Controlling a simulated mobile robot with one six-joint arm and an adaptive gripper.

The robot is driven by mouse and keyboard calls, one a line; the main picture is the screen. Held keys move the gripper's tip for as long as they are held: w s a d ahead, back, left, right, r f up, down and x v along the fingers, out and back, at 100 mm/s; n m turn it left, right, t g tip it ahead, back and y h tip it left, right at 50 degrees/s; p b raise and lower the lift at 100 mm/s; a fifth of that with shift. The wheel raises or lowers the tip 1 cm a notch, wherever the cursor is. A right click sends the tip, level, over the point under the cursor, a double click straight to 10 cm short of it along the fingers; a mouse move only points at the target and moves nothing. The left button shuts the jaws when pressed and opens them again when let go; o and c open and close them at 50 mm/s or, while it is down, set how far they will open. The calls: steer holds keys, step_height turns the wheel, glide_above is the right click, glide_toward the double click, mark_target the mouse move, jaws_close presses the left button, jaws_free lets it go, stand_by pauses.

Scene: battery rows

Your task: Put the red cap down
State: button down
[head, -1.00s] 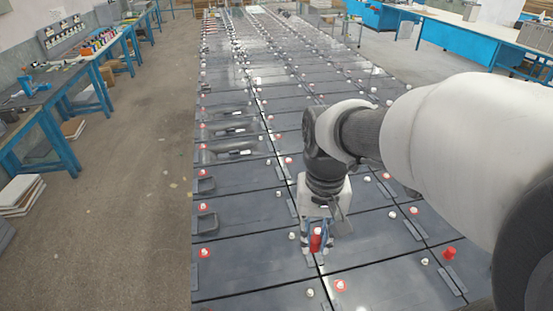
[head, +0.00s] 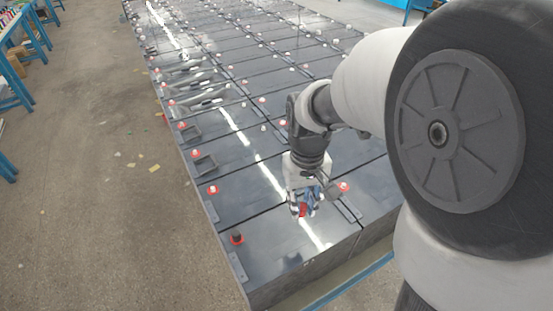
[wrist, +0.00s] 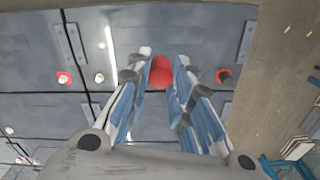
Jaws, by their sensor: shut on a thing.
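The red cap (wrist: 161,72) sits between the two fingers of my gripper (wrist: 160,78) in the wrist view, and they are shut on it. In the head view my gripper (head: 303,208) points down over the near batteries, with a bit of the red cap (head: 302,211) showing at its fingertips. The fingers partly hide the cap's sides. The cap appears held above the battery tops; the exact gap cannot be told.
Dark batteries (head: 265,222) form a long block with raised terminals. A dark terminal with a red ring (head: 237,238) stands at the near left corner. A white terminal with a red ring (head: 344,187) is right of my gripper. Bare floor (head: 90,220) lies left.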

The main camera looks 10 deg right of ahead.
mark_target(297, 240)
step_height(297, 240, down, 13)
steer(key=b, duration=0.3)
steer(key=shift+f+b, duration=0.2)
steer(key=shift+b, duration=0.15)
steer(key=c, duration=1.4)
jaws_free()
